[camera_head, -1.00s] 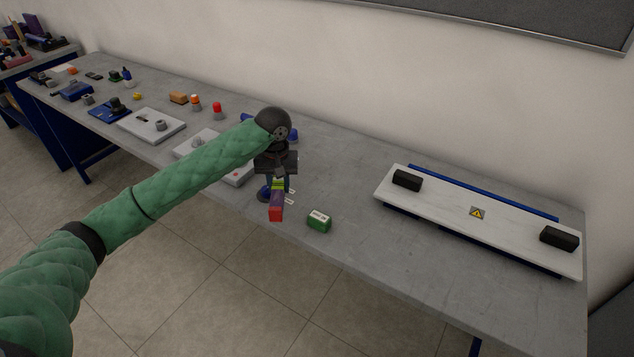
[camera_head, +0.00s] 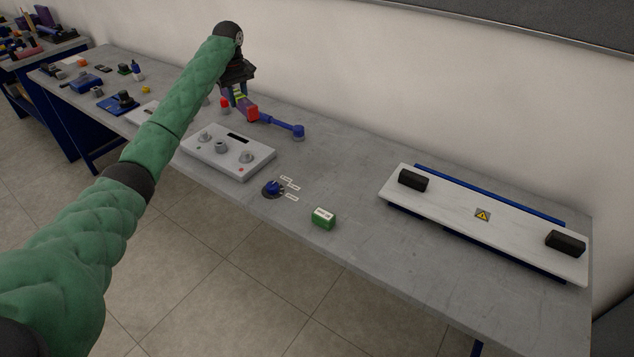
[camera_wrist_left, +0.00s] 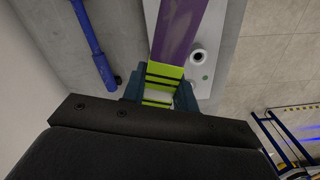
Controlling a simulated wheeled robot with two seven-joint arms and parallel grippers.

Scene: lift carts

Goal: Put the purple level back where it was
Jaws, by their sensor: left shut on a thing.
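The purple level shows in the left wrist view (camera_wrist_left: 178,35) as a purple bar with a lime-green, black-striped section between my fingers. I cannot tell whether the level touches the bench. My right gripper is not in view.
A white panel with grey knobs (camera_head: 228,152) stands in front of the level. A blue tool with a round end (camera_head: 280,127) lies right beside it. A blue dial (camera_head: 272,188) and a green box (camera_head: 323,218) are nearer the front edge. A long white board (camera_head: 480,222) lies at right.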

